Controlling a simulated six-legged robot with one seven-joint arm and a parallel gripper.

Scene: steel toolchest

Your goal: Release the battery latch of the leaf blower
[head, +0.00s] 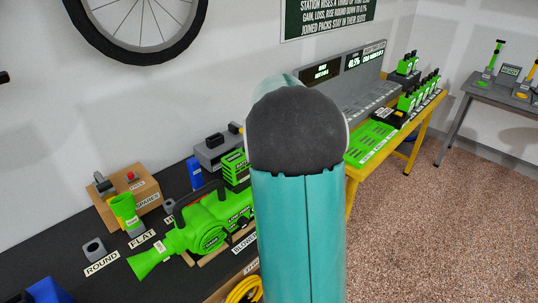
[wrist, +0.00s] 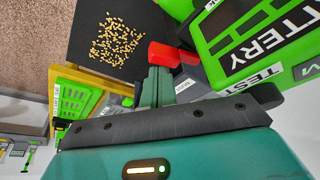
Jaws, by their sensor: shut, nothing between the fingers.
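The green leaf blower (head: 205,225) lies on the dark bench in the head view, its nozzle to the lower left. My arm covers its right end, so the latch is hidden there. In the wrist view a green and black battery (wrist: 255,40) with large white lettering fills the upper right. A red tab (wrist: 168,54), which looks like the latch, sits left of the battery. My gripper (wrist: 156,80) is shut and empty, with its tips close to the red tab. I cannot tell whether they touch it. My gripper is hidden in the head view.
A yellow-framed charging table (head: 425,120) stands at the back right. The speckled floor (head: 440,220) is open at right.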

